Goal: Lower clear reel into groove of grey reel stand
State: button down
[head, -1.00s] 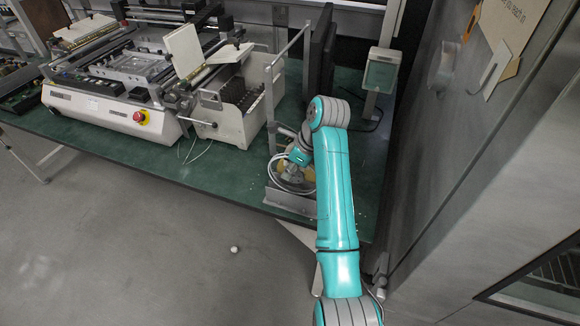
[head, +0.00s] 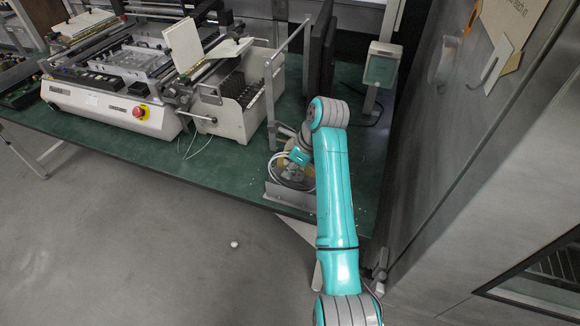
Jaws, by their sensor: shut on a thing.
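The clear reel (head: 274,170) shows as pale, see-through rings near the front edge of the green table. My gripper (head: 294,174) is at the end of the teal arm, shut on the reel; its fingertips are small and mostly hidden. The grey reel stand (head: 290,198) shows as a low grey plate at the table's front edge. The reel is upright at the stand, and its lower rim is hidden behind the front plate. I cannot tell whether the rim sits in the groove. My forearm covers the right end of the stand.
A white machine with a red button (head: 140,112) and a beige slotted box (head: 235,108) stand to the left on the green table (head: 120,148). A metal post frame (head: 271,105) rises just behind the reel. A grey cabinet wall (head: 450,150) is close on the right.

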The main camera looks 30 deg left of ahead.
aim_at(286, 182)
jog(key=shift+f, duration=1.7)
jog(key=c, duration=1.1)
grip_release()
jog(key=shift+o, duration=0.4)
jog(key=shift+o, duration=1.4)
jog(key=shift+r, duration=4)
